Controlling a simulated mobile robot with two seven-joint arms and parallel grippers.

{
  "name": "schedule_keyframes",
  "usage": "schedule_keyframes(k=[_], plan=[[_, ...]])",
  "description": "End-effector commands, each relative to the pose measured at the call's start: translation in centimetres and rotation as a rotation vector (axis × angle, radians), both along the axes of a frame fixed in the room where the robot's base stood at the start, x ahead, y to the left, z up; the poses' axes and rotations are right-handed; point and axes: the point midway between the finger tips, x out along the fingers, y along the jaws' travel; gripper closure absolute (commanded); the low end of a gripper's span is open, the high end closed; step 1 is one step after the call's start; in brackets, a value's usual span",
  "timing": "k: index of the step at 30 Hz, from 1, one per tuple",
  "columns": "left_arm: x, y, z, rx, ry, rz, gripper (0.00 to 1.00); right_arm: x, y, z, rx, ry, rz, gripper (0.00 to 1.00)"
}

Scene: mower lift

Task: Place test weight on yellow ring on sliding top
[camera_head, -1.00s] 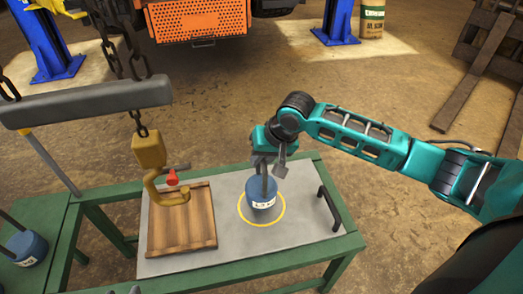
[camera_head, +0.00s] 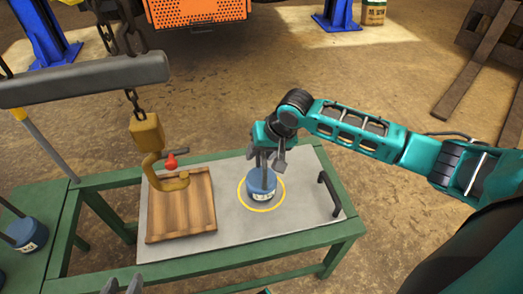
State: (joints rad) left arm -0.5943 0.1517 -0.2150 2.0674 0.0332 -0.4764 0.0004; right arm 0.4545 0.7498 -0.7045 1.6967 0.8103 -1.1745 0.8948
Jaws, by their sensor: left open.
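A blue test weight (camera_head: 262,186) with a white label and upright stem is inside the yellow ring (camera_head: 281,203) on the grey sliding top (camera_head: 305,185). It looks upright and on or very close to the surface; any small gap cannot be told. My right gripper (camera_head: 269,158) is at the weight's stem, above its blue body. Whether its fingers are shut on the stem cannot be told. My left gripper (camera_head: 122,288) is open at the bottom edge, only its fingertips showing, apart from the weight.
A wooden board (camera_head: 186,215) lies on the top's left part, with a yellow hook (camera_head: 148,135) hanging from a grey beam (camera_head: 85,80) over it. A black handle (camera_head: 331,194) stands at the right. Another blue weight (camera_head: 27,235) sits at far left.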

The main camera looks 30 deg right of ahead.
Motion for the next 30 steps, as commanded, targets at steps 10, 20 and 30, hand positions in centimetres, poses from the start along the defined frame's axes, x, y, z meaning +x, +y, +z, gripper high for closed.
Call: schedule_keyframes(k=[10,20,30], plan=[[0.0,0.0,0.7,0.0,0.0,0.0,0.57,-0.4,-0.3,1.6,-0.001,-0.002,0.0,0.55],[0.0,0.0,3.1,0.0,-0.001,0.0,0.57,-2.9,-1.7,8.0,-0.001,-0.001,0.0,0.55],[0.1,0.0,4.0,-0.001,-0.003,0.0,0.57,-4.3,-1.9,10.8,0.006,-0.007,0.013,0.55]])
